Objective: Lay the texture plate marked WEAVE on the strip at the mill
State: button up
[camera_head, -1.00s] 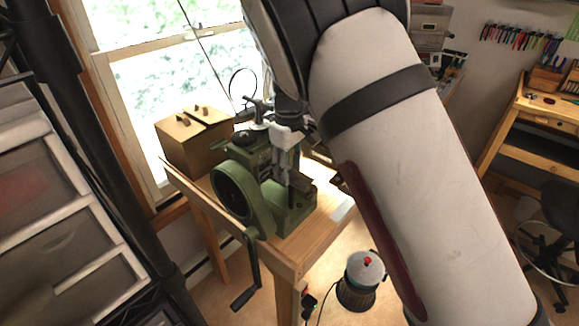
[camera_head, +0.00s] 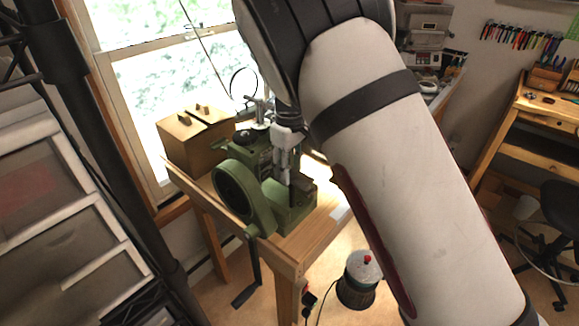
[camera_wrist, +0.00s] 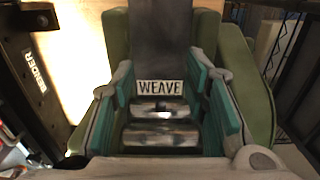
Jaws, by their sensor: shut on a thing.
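The green mill (camera_head: 245,195) with its crank stands on a wooden bench in the head view. Its green side frames (camera_wrist: 245,85) flank my gripper in the wrist view. My gripper (camera_wrist: 160,82) has teal finger pads, shut on the WEAVE plate (camera_wrist: 160,88), whose white label faces the camera. Shiny metal shows just below the label, and a dark grey flat surface rises beyond it. In the head view my gripper (camera_head: 285,165) is at the mill's top, partly hidden by my arm. I cannot make out the strip, or whether the plate touches anything.
A wooden box (camera_head: 195,135) stands behind the mill by the window. The bench's front corner (camera_head: 300,255) is bare. A round canister (camera_head: 360,280) with a red knob stands below, right of the bench. A dark panel with partly visible lettering (camera_wrist: 42,75) lies left in the wrist view.

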jog(key=o, duration=1.5)
